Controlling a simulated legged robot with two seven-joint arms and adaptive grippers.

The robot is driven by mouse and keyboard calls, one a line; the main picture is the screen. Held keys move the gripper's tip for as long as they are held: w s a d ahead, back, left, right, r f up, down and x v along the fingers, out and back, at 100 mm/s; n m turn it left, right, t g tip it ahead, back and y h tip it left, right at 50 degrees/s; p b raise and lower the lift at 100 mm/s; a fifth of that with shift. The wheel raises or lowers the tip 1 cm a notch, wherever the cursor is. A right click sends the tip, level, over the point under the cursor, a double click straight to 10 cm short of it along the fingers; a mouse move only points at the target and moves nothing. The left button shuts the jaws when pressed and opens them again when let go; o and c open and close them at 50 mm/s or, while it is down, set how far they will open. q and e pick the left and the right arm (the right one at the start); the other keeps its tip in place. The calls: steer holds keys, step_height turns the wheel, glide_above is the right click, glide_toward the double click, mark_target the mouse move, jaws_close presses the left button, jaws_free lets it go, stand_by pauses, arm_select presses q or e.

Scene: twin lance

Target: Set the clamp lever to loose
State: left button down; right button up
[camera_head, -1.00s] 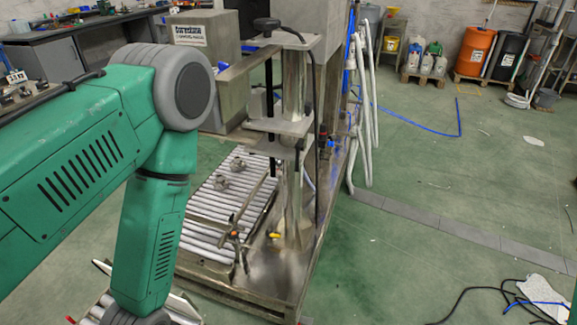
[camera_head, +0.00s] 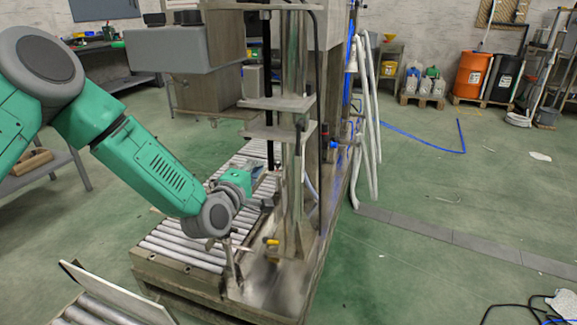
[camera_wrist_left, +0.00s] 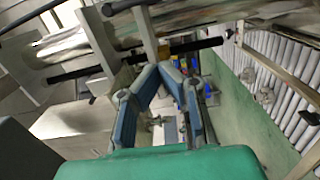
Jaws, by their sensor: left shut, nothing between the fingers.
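My left gripper (camera_head: 267,203) reaches in over the roller conveyor, beside the upright metal frame of the machine (camera_head: 292,150). In the left wrist view, its blue-grey fingers (camera_wrist_left: 161,66) come together at the tips, shut and empty. Bars with black ends (camera_wrist_left: 196,45) lie beyond the fingertips; I cannot tell contact. A small yellow handle (camera_head: 272,242) sits low on the machine's base, below the gripper. A thin metal upright (camera_head: 231,268) stands left of it. I cannot tell for certain which part is the clamp lever or how it is set. My right gripper is not in view.
The roller conveyor (camera_head: 180,246) runs beneath my left arm. A grey box-shaped housing (camera_head: 178,50) stands behind it. White hoses (camera_head: 366,110) hang right of the frame. Green floor to the right is mostly clear, with a blue hose and black cables lying there.

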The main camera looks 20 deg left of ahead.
mark_target(298, 141)
arm_select(q)
steer(key=shift+a+r, duration=0.1)
steer(key=w+d+b, duration=0.3)
steer(key=w+d, duration=0.2)
steer(key=w, duration=0.5)
steer(key=shift+w+b, duration=0.3)
steer(key=shift+d+f+n, duration=0.15)
steer(key=shift+f+n, duration=0.1)
steer(key=shift+n, duration=0.15)
